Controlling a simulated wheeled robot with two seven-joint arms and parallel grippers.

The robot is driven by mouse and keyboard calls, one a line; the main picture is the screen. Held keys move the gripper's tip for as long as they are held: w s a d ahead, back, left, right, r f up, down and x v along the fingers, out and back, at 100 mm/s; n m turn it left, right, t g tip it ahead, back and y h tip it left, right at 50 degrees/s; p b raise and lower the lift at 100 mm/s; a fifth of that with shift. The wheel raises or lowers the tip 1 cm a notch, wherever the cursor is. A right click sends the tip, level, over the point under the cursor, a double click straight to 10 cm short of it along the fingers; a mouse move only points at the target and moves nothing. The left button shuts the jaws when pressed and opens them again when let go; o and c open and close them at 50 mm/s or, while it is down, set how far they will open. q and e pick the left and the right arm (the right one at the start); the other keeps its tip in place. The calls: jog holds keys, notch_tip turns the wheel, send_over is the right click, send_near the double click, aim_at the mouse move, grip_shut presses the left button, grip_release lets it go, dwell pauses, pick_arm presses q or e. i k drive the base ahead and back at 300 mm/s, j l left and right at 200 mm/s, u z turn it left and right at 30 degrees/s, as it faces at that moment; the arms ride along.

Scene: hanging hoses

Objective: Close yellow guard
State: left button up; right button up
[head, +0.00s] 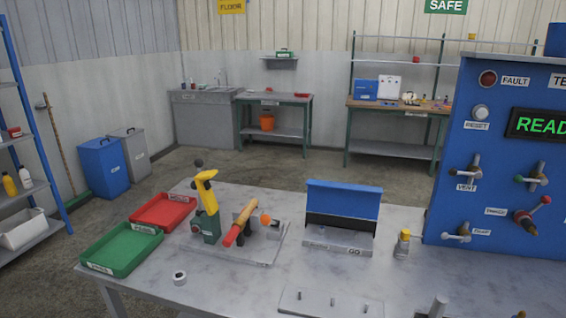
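A yellow part (206,188) stands raised on a green body (207,226), mounted on a grey base plate (232,249) on the table. It looks like a lever or a raised guard; I cannot tell which. Beside it a red and tan bar (240,225) lies tilted, near a dark bracket and an orange knob (265,219). To the right, a fixture (339,239) marked GO has a blue panel (344,200) standing up at its back. Neither of my grippers is in view.
Red (163,213) and green (123,250) trays lie on the table's left. A white ring (180,278) and a pegged plate (331,303) lie in front. A yellow-topped item (403,243) stands by the blue panel board (500,150) at right.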

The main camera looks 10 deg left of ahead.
aim_at(200, 182)
jog(key=j+z, duration=0.1)
jog(key=j, duration=0.45)
jog(key=j+z, duration=0.1)
jog(key=j, duration=0.5)
jog(key=j+z, duration=0.15)
jog(key=j, duration=0.4)
jog(key=k+j+z, duration=0.1)
jog(key=j, duration=0.45)
jog(key=k+j+z, duration=0.1)
jog(key=j, duration=0.45)
jog(key=k+j+z, duration=0.1)
jog(key=j, duration=0.45)
